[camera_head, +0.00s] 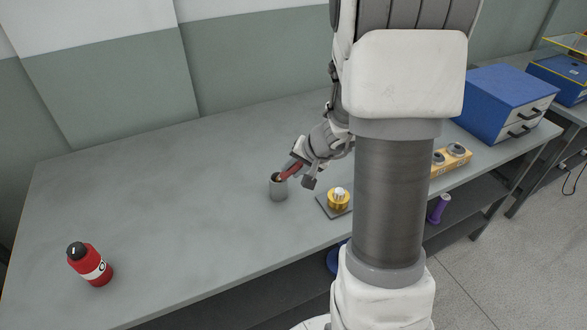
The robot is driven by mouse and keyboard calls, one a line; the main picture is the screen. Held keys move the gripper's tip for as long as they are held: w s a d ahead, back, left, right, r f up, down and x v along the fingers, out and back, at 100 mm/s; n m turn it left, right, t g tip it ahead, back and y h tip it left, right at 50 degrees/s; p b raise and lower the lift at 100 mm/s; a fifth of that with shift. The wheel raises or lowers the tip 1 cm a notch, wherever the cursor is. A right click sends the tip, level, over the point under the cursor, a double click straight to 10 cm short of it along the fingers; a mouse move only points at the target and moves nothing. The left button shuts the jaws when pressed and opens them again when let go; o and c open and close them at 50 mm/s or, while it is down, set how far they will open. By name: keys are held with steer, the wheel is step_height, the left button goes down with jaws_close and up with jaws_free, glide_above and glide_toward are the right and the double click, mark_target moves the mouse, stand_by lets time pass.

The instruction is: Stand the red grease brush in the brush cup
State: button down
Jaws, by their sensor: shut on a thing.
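The red grease brush (291,170) is tilted, with its lower end at the mouth of the grey brush cup (278,190). I cannot tell how deep that end sits in the cup. My gripper (297,172) is shut on the brush, just above and to the right of the cup. The cup stands upright on the grey bench (190,180). The brush's upper part is partly hidden by my gripper.
A brass-coloured part (339,201) sits on a dark plate right of the cup. A red bottle (89,264) stands at the front left. A wooden block (451,160) and blue drawer box (502,100) are at right.

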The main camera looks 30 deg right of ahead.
steer(key=c, duration=0.7)
jaws_free()
steer(key=shift+r, duration=0.1)
